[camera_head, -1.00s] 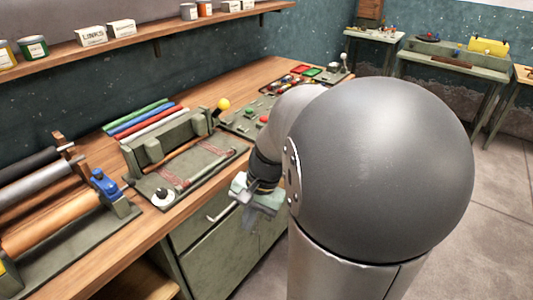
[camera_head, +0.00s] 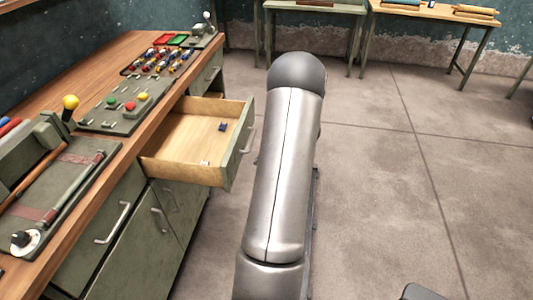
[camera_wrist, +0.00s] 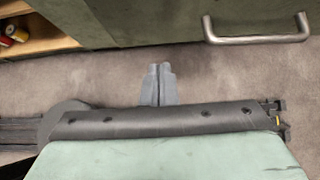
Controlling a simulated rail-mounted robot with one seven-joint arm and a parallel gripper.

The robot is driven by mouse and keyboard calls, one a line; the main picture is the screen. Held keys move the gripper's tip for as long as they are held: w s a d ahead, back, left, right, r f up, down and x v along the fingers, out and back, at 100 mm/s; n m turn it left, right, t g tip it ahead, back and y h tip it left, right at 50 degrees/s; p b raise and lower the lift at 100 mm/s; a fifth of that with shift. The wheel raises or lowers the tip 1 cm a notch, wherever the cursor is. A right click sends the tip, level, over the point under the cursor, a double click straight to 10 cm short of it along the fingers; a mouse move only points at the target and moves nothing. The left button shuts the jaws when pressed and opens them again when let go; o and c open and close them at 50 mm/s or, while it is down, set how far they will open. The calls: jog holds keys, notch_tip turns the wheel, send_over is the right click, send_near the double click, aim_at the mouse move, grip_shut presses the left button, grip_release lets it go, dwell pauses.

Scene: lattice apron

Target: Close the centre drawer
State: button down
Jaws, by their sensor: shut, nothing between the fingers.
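The open drawer (camera_head: 188,142) sticks out from the green workbench in the head view. It has a wooden inside, a green front and a metal handle (camera_head: 250,138). A small dark blue item and a small pale item lie in it. My arm stands just right of the drawer front and hides my gripper in the head view. In the wrist view my gripper (camera_wrist: 158,72) is shut and empty, its fingertips over bare floor. A green front with a metal handle (camera_wrist: 257,38) is above and right of the fingertips, apart from them; I cannot tell which front it is.
The bench top holds a button panel (camera_head: 120,105) and a tool tray (camera_head: 58,190). Floor (camera_head: 400,180) to the right is clear. Small cans (camera_wrist: 14,33) stand at the wrist view's upper left.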

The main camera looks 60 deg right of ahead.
aim_at(234, 166)
jog(key=shift+w+a+f+p, duration=0.25)
jog(key=shift+w+a+f, duration=0.2)
jog(key=shift+w, duration=0.55)
jog(key=shift+w+a+f+p, duration=0.2)
jog(key=shift+w+a+f, duration=0.2)
jog(key=shift+w, duration=0.65)
jog(key=shift+w+a+f+p, duration=0.25)
jog(key=shift+w+a+f, duration=0.2)
jog(key=shift+w, duration=0.55)
jog(key=shift+w, duration=0.15)
